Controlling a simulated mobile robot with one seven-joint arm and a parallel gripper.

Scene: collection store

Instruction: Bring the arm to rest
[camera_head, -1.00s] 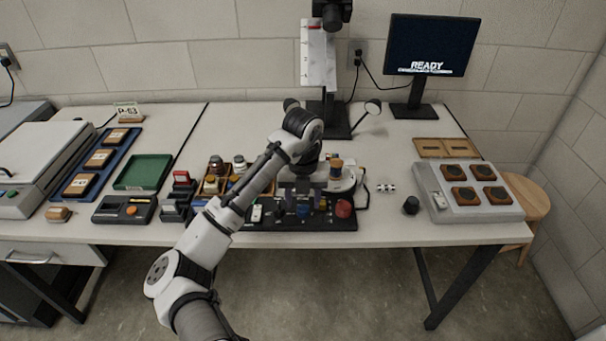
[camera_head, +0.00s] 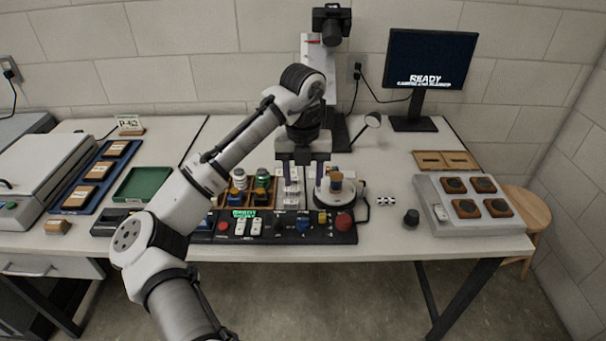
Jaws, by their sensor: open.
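My gripper (camera_head: 303,177) hangs from my raised arm, pointing down, above the back edge of the black control panel (camera_head: 262,234). Its two dark fingers are apart, with nothing held between them. A white labelled object shows behind and between the fingers. The round white stage (camera_head: 327,197) with a brown and orange piece (camera_head: 336,182) on it stands just right of the fingers. My arm hides part of the desk to the left of the panel.
A camera stand (camera_head: 331,30) rises behind the arm, with a small lamp (camera_head: 372,120) beside it. The monitor (camera_head: 432,60) reads READY. A grey box with round pieces (camera_head: 471,213) stands at right. A green tray (camera_head: 142,183) and a blue tray (camera_head: 107,163) lie at left.

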